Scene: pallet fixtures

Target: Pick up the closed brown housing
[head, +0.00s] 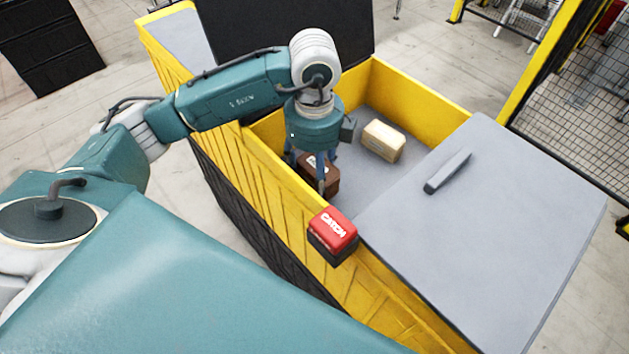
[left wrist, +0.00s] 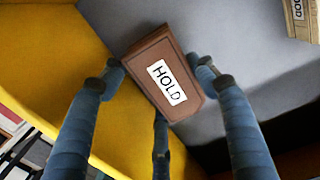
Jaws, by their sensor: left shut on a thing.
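The closed brown housing (head: 333,179) is inside the yellow-walled bin (head: 418,86), close to its near left wall. In the left wrist view the housing (left wrist: 146,50) shows a white label reading HOLD. My left gripper (head: 308,173) reaches down over it and is shut on it. In the left wrist view its fingers (left wrist: 158,70) stand on both sides of the housing, with a third finger below. I cannot tell whether the housing touches the bin floor. My right gripper is not in view.
A tan box (head: 382,141) lies on the grey bin floor to the right. A red block marked CATCH (head: 334,228) sits on the near rim. A grey cover (head: 490,215) with a dark handle (head: 447,172) spans the bin's right part. Mesh fencing (head: 580,120) stands beyond.

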